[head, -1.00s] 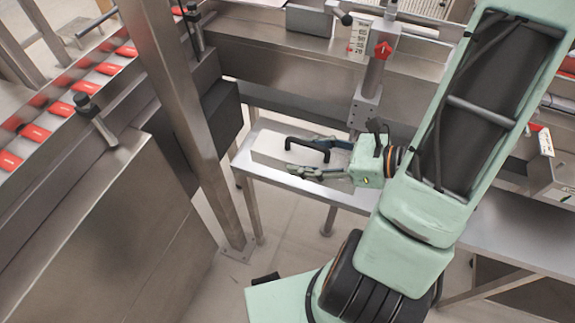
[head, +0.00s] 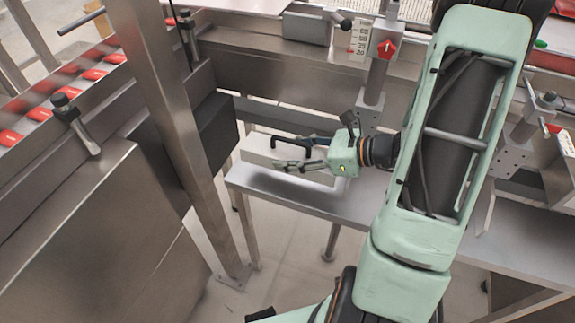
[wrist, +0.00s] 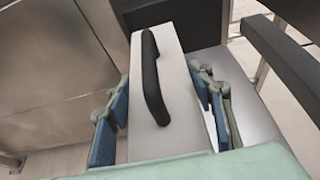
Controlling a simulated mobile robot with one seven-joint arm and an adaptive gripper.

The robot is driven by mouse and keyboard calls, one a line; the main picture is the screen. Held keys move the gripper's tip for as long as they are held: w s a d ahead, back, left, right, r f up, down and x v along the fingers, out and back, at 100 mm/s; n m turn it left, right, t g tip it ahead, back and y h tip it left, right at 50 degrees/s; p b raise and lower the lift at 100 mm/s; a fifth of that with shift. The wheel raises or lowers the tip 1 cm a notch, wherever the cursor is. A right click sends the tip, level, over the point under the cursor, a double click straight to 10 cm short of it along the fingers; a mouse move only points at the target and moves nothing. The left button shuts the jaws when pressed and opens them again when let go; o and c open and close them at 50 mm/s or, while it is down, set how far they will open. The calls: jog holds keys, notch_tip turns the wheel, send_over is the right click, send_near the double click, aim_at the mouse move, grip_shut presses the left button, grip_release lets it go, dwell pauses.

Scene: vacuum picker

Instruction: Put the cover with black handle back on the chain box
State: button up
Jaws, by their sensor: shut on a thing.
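The cover (head: 259,153) is a long pale grey block-shaped piece with a black handle (head: 276,141) on its top. My gripper (head: 290,155) has a finger on each long side of it. In the wrist view the cover (wrist: 184,112) lies between my blue-padded fingers (wrist: 158,100), and the black handle (wrist: 152,78) runs along its top. My gripper is shut on the cover's sides and holds it above the metal table (head: 315,200), with a dark shadow below. I cannot tell for certain which part is the chain box.
A steel post (head: 165,140) stands left of the cover, with a dark box (head: 216,128) behind it. A conveyor with red packs (head: 40,113) is at the left. A vertical stand with a red knob (head: 386,48) rises close behind my gripper.

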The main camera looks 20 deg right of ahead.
aim_at(288, 155)
jog(key=w+f, duration=0.2)
jog(key=shift+w+f, duration=0.1)
jog(key=shift+f, duration=0.2)
jog(key=shift+w+f+b, duration=0.15)
jog(key=shift+f+b, duration=0.5)
jog(key=shift+f, duration=1)
jog(key=shift+f, duration=0.15)
jog(key=o, duration=1.5)
jog(key=shift+c, duration=0.2)
